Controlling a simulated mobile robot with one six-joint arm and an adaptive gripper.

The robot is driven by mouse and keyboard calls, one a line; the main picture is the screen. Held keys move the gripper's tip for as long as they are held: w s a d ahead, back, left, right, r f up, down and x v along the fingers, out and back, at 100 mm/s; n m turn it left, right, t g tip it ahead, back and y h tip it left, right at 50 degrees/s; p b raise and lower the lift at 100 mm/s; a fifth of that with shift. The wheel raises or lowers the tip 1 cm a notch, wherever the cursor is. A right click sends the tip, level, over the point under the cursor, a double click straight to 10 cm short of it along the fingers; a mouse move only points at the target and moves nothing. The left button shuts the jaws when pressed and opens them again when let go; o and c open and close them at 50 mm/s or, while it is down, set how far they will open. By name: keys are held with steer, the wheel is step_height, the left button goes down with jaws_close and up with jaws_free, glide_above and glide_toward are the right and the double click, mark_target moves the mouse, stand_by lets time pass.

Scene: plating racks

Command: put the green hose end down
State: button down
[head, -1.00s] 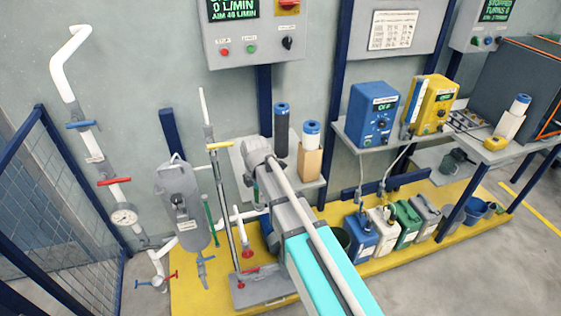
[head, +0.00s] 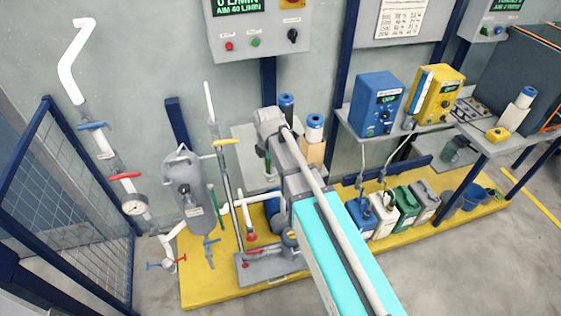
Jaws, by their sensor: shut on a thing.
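My arm reaches in from the lower right, and its far joint stands in front of the shelf with the filter cartridges. My gripper is hidden behind my own arm, so neither its fingers nor what they hold can be seen. A short green piece (head: 267,163) shows just left of the arm, below that joint; I cannot tell if it is the green hose end. A thin green upright piece (head: 213,200) stands beside the grey tank (head: 187,187), apart from my arm.
A yellow platform (head: 205,289) carries the tank, a grey pump base (head: 262,272) and several jugs. Pipework with a gauge (head: 134,205) and a mesh fence (head: 62,180) stand left. Blue (head: 375,103) and yellow (head: 437,92) units sit on a shelf. The floor at front right is clear.

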steer(key=shift+w, duration=0.15)
steer(key=w+a+f+b, duration=0.2)
steer(key=w+f+b, duration=0.7)
steer(key=w, duration=0.3)
steer(key=shift+w, duration=0.4)
steer(key=shift+w+a+f+b, duration=0.1)
steer(key=shift+w+f+b, duration=0.35)
steer(key=shift+f+b, duration=0.35)
steer(key=shift+s+f+b, duration=0.1)
steer(key=shift+f+b, duration=1.1)
steer(key=shift+b, duration=0.05)
